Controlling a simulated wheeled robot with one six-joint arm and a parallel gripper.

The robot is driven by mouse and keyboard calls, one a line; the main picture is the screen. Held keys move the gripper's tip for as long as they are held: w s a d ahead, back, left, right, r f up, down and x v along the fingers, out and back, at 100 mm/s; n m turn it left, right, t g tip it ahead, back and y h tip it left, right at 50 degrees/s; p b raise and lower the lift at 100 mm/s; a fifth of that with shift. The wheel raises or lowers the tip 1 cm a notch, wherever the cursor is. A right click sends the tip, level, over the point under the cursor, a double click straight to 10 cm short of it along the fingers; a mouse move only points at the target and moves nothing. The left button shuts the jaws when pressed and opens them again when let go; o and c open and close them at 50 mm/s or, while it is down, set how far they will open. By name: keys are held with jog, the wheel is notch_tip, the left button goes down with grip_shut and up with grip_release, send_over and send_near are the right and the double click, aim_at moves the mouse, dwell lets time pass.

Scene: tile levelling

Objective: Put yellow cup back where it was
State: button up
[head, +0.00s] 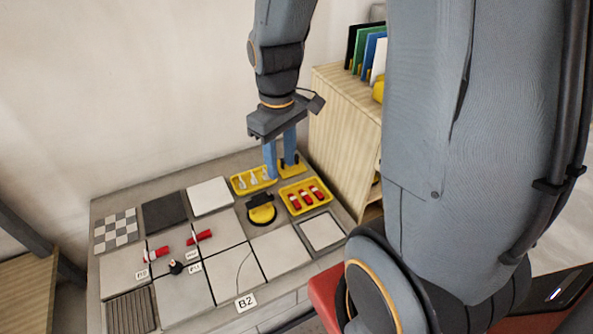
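A yellow round cup with a black handle (262,213), like a suction cup, sits on a grey tile near the back right of the tiled platform. My gripper (280,170) has two blue fingers pointing down, with a gap between them. It is above and behind the cup, apart from it, over a small yellow holder (298,171). Small dark parts show by the fingertips at the holder; I cannot tell what they are. Nothing clear is held between the fingers.
A yellow tray with white pieces (240,183) and a yellow tray with red pieces (318,206) flank the holder. Red clamps (198,237) lie on the tiles at left. A wooden shelf unit (343,125) stands close behind at right. A label reads B2 (246,302).

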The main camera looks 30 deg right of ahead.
jog(key=s+r+m, duration=0.3)
jog(key=s+m, duration=0.2)
jog(key=s, duration=0.3)
jog(key=shift+r, duration=0.15)
jog(key=shift+s+a+r+n+p, duration=0.15)
jog(key=shift+a+r+p, duration=0.2)
jog(key=shift+a+p, duration=0.25)
jog(key=shift+a+r+n+p, duration=0.15)
jog(key=shift+a+r+p, duration=0.2)
jog(key=shift+a+p, duration=0.2)
